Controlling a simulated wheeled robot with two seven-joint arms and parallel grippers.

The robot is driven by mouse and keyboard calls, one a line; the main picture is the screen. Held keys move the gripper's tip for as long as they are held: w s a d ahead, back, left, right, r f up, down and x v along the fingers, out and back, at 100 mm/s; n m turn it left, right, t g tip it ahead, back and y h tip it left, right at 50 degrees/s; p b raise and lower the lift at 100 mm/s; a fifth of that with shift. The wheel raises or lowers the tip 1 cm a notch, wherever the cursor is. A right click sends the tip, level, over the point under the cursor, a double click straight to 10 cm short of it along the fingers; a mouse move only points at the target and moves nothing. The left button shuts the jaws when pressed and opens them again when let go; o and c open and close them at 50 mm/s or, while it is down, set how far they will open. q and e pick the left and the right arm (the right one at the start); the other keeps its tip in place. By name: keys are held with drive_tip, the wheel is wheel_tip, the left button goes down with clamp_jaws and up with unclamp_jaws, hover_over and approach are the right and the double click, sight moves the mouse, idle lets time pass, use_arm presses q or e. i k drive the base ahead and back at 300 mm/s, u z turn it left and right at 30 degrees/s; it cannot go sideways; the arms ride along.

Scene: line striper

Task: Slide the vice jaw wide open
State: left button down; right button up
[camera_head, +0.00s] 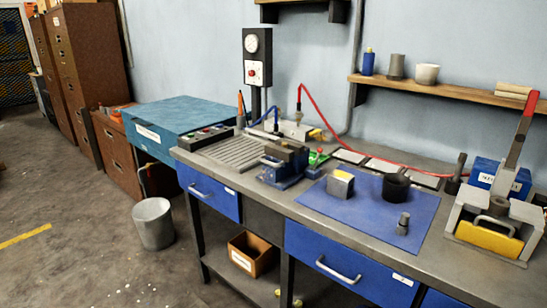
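The vice (281,174) stands on the grey workbench, near the middle of the camera_head view. It has a blue base and dark grey jaws (288,152) on top. A light metal bar or handle (270,162) shows at its left side. The jaws look close together, but the gap between them is too small to make out. Neither of my grippers is in view, and nothing of mine touches the vice.
A blue mat (408,232) right of the vice holds a yellow-grey block (340,183), a black ring-shaped part (396,187) and a small metal part (403,224). A lever press (497,225) stands far right. A ribbed plate (236,153) lies left. A red hose (335,130) runs behind.

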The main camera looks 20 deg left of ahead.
sight(275, 156)
drive_tip(key=z, duration=0.55)
drive_tip(key=k, duration=1.3)
drive_tip(key=u, duration=0.2)
drive_tip(key=i, duration=0.6)
drive_tip(key=u, duration=0.6)
drive_tip(key=i, duration=1.1)
drive_tip(key=z, duration=0.6)
